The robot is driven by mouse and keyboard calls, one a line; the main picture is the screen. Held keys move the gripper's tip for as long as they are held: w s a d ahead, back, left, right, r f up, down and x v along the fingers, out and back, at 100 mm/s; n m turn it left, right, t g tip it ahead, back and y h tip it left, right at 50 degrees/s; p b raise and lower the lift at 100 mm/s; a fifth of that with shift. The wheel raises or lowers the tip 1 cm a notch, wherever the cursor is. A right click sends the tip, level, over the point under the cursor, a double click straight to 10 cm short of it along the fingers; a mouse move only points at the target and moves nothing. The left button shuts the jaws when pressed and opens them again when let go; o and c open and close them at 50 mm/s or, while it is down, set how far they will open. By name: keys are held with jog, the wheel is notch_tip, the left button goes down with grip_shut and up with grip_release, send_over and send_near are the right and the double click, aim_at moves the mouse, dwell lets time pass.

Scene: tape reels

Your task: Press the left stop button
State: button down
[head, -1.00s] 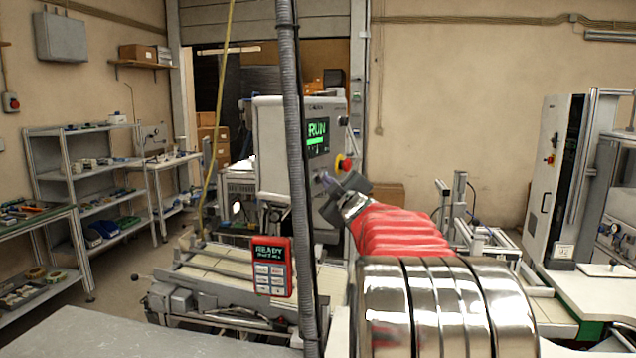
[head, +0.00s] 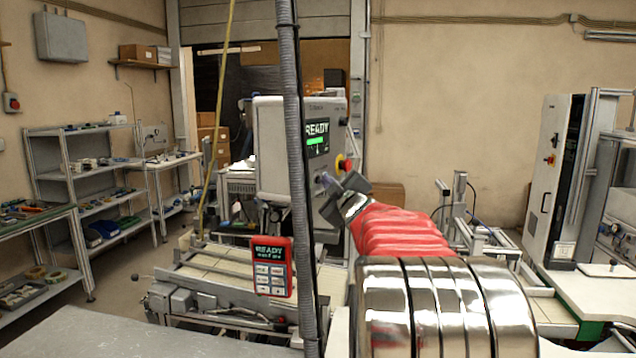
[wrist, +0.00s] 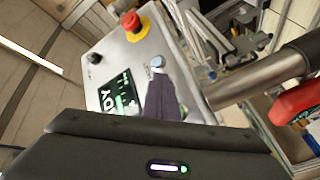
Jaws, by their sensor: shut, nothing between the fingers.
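A grey control box (head: 270,150) carries a screen (head: 317,137) reading READY. On its face is a red mushroom button on a yellow base (head: 343,163), also clear in the wrist view (wrist: 131,22). A small pale-blue round button (wrist: 157,62) and a black knob (wrist: 94,58) sit on the same face. My gripper (head: 327,181) is shut and empty, its tip at the panel below the red button. In the wrist view the dark fingertip (wrist: 158,80) lies right at the pale-blue button; I cannot tell whether they touch.
A red pendant (head: 272,267) hangs below the box, in front of a conveyor. A grey hose (head: 293,200) runs vertically before the box. A white cabinet (head: 553,180) stands at right, shelving (head: 95,190) at left. A red wall button (head: 12,102) is far left.

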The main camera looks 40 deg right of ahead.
jog(key=shift+s+d, duration=0.2)
jog(key=shift+s, duration=0.35)
jog(key=s, duration=0.1)
jog(key=s+d, duration=0.1)
jog(key=s, duration=0.1)
jog(key=s+d, duration=0.1)
jog(key=shift+s, duration=0.35)
dwell(1.0)
